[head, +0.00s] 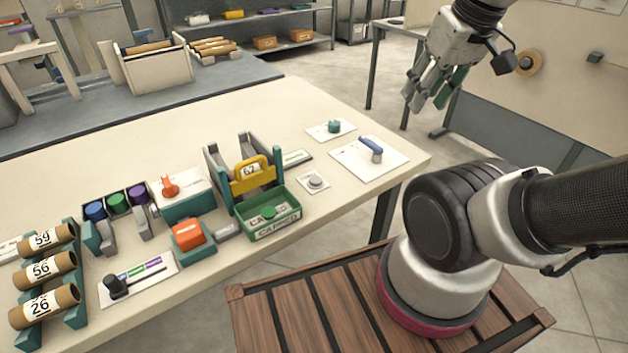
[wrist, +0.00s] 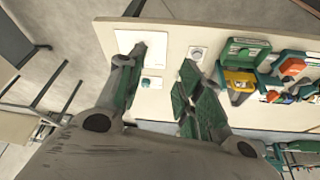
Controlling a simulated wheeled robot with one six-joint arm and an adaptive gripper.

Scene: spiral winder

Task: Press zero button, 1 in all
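A round grey button on a small white plate (head: 316,182) lies on the cream table, right of the green tray; I take it as the zero button, though its label is too small to read. In the wrist view the button (wrist: 196,54) shows beyond the right finger. My gripper (head: 427,98) is raised beyond the table's right edge, apart from the button. In the wrist view my gripper (wrist: 158,66) has its fingers spread, with nothing between them.
A blue-handled lever plate (head: 370,154) and a green knob plate (head: 331,129) are near the button. A yellow-handled device (head: 250,172) and the green tray (head: 270,218) stand left of it. Numbered tubes (head: 45,270) lie at the far left. Bare table surrounds the button plate.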

